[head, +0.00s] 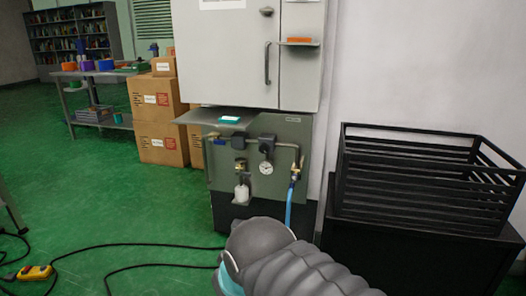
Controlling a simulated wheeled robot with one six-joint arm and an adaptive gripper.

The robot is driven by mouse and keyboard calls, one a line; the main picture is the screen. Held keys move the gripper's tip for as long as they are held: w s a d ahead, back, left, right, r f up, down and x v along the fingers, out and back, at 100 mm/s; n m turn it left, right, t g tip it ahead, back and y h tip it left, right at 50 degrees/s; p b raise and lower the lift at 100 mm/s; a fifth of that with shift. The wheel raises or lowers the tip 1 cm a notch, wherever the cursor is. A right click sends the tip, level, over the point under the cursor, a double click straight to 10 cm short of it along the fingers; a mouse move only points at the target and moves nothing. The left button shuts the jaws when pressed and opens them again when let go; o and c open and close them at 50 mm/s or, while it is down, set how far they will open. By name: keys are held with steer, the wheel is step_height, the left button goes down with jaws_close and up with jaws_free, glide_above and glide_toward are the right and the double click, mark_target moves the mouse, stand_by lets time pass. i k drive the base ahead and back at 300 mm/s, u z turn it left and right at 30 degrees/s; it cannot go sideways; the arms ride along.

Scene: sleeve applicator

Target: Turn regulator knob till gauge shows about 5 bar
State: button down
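The pressure gauge (266,168) is a small round white dial on the front of the grey-green machine panel (222,160). Its needle and numbers are too small to read. A dark fitting (267,145) sits just above the gauge. Another black fitting (239,141) is to its left, above a brass part and a white bowl (242,193). I cannot tell for sure which fitting is the regulator knob. My dark ribbed arm, with a teal band, fills the bottom middle, in front of the panel's base. My gripper is not visible.
A blue hose (289,207) hangs from a valve at the panel's right. A black slatted crate (430,190) stands on a dark stand at right. Cardboard boxes (158,120) are stacked behind left. Black cables and a yellow device (35,272) lie on the green floor.

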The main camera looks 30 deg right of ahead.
mark_target(264, 148)
steer(key=u, duration=0.95)
steer(key=k, duration=1.15)
steer(key=z, duration=1.35)
steer(key=i, duration=1)
